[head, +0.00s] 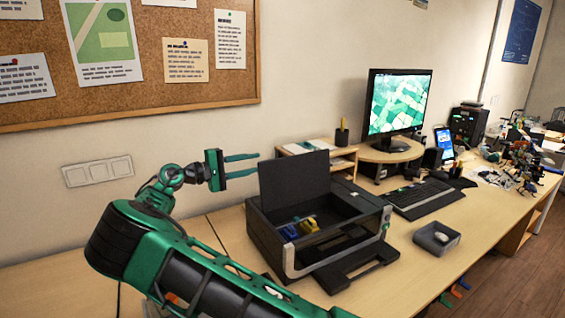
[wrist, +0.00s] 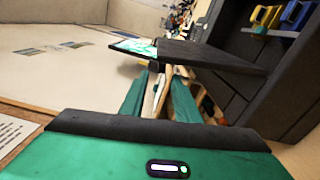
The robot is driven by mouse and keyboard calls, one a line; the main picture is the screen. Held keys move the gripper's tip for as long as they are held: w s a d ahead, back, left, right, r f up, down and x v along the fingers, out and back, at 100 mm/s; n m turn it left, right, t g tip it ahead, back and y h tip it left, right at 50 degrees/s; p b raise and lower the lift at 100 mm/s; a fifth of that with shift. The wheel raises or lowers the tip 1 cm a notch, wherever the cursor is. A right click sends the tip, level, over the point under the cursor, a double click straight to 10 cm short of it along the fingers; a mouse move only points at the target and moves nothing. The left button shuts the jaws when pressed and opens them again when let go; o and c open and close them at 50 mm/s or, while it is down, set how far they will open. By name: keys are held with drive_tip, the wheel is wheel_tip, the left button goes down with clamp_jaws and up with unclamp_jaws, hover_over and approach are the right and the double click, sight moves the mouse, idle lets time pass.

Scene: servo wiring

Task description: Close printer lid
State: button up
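The printer (head: 330,232) is black with a grey front frame and stands on the desk. Its flat dark lid (head: 294,182) is raised nearly upright, leaving the inside open. Blue and yellow cartridges (head: 302,227) show within. My gripper (head: 257,164) is open and empty, its two green fingers pointing right toward the lid's upper left edge. Contact with the lid cannot be told. In the wrist view the lid (wrist: 205,55) crosses just beyond the fingers (wrist: 162,80), which have a gap between them. The printer body (wrist: 235,90) fills the right side there.
A monitor (head: 397,105), keyboard (head: 423,196) and grey tray (head: 437,237) stand to the printer's right. A small wooden shelf (head: 345,160) is behind it. The wall with a cork board (head: 160,50) and switches (head: 97,172) lies behind my arm. The desk left of the printer is mostly clear.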

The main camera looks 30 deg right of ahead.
sight(277, 160)
drive_tip(key=d, duration=0.3)
drive_tip(key=s+d, duration=0.1)
drive_tip(key=d, duration=0.5)
drive_tip(key=shift+s+d, duration=0.15)
drive_tip(key=shift+d, duration=0.05)
